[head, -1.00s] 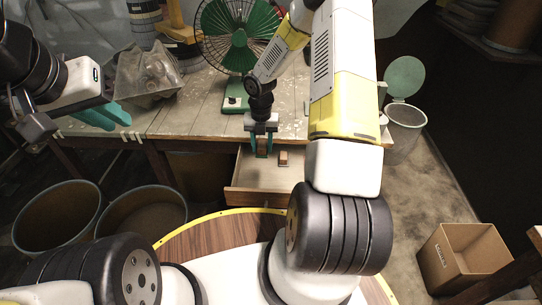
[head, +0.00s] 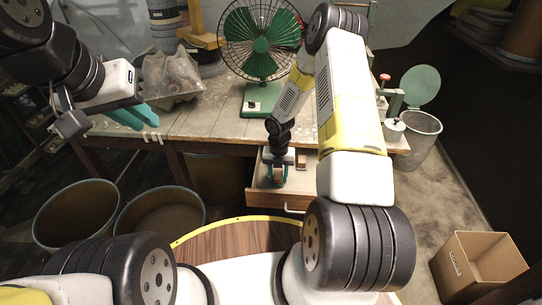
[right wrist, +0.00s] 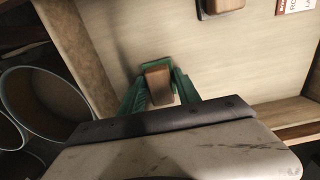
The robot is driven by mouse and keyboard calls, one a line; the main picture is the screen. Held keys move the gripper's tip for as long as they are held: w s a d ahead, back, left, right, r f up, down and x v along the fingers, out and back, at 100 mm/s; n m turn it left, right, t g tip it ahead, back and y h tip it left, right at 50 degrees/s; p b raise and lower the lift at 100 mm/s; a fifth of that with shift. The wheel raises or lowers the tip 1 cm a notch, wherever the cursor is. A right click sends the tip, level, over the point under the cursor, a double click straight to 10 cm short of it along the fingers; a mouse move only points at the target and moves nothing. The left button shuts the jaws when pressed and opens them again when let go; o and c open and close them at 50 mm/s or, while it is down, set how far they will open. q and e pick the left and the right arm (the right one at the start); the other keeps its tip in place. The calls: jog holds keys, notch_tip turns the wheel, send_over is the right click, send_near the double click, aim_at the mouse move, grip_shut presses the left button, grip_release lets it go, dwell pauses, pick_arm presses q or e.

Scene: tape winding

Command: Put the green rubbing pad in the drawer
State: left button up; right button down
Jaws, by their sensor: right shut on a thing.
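The green rubbing pad (right wrist: 157,82), a brown block with a green face, is between the teal fingers of my right gripper (right wrist: 158,97), which is shut on it. The open drawer (right wrist: 240,70) lies below in the right wrist view, its pale floor behind the pad. In the head view my right gripper (head: 279,179) is inside the outline of the drawer (head: 264,197), towards its left side. I cannot tell whether the pad touches the drawer floor. My left gripper (head: 133,116) hangs over the left part of the table, away from the drawer; its finger gap is unclear.
Another brown block (right wrist: 222,6) with a dark base and a printed card (right wrist: 296,5) lie in the drawer. A green fan (head: 262,45) and a grey tray (head: 170,78) stand on the table (head: 205,122). Round bins (head: 78,215) and a cardboard box (head: 478,265) are on the floor.

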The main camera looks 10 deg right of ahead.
jog(key=shift+f, duration=0.15)
jog(key=c, duration=0.9)
grip_release()
jog(key=shift+o, duration=0.2)
notch_tip(320, 180, up, 12)
notch_tip(320, 180, up, 10)
jog(key=m+t, duration=0.1)
jog(key=m, duration=0.4)
send_over(279, 174)
jog(key=s, duration=0.1)
jog(key=s+d+r+m+t, duration=0.1)
jog(key=s+r+m, duration=0.5)
jog(key=r+m, duration=0.45)
jog(key=s+a+r+m+t+y, duration=0.1)
jog(key=s+r+m+t, duration=0.1)
jog(key=s+r+m, duration=0.5)
jog(key=s+a+r+m+t+y, duration=0.1)
jog(key=s+a+r+m+t, duration=0.1)
jog(key=s+r+m, duration=0.5)
jog(key=s+m, duration=0.2)
jog(key=s, duration=0.1)
jog(key=shift+s+a+r+m, duration=0.15)
jog(key=shift+s+a+m, duration=0.1)
jog(key=shift+m, duration=0.1)
